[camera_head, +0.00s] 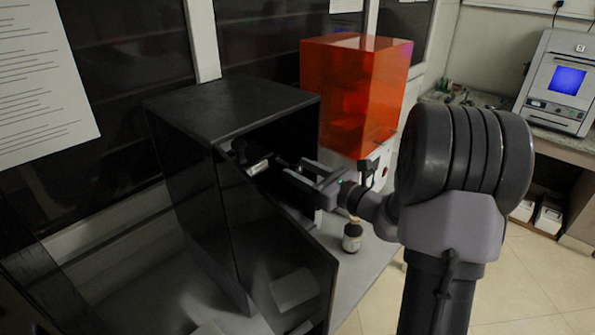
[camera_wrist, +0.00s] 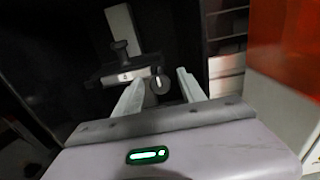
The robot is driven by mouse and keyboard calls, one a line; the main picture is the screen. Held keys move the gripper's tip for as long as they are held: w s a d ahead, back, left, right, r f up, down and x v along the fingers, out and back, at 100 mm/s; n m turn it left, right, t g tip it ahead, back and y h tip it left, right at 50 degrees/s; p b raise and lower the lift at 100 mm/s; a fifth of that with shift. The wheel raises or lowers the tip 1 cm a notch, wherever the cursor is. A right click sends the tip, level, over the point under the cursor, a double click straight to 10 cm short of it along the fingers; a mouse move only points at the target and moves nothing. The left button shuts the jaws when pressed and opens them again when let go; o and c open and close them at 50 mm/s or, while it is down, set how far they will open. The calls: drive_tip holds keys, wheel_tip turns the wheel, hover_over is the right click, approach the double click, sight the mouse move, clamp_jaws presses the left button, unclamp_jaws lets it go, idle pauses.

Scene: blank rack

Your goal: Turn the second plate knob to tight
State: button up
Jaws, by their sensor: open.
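In the wrist view a dark round knob (camera_wrist: 161,87) with a white mark shows between the two fingers of my gripper (camera_wrist: 160,75). The fingers are apart, one on each side of it in the picture. I cannot tell whether they touch it. Left of it is a dark plate assembly (camera_wrist: 110,73) with a small marked label and a dark T-shaped knob (camera_wrist: 120,50) on top. In the head view my gripper (camera_head: 292,166) reaches into the open black cabinet (camera_head: 205,110), near a small metallic part (camera_head: 258,166). The knob cannot be made out there.
The cabinet's dark door (camera_head: 285,255) stands open below my gripper. An orange-covered machine (camera_head: 350,85) is close on the right. A dark bottle (camera_head: 352,236) stands on the bench beneath my wrist. A device with a blue screen (camera_head: 562,82) is far right.

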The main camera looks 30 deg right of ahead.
drive_tip(key=shift+w+a, duration=0.2)
drive_tip(key=shift+w, duration=0.35)
clamp_jaws()
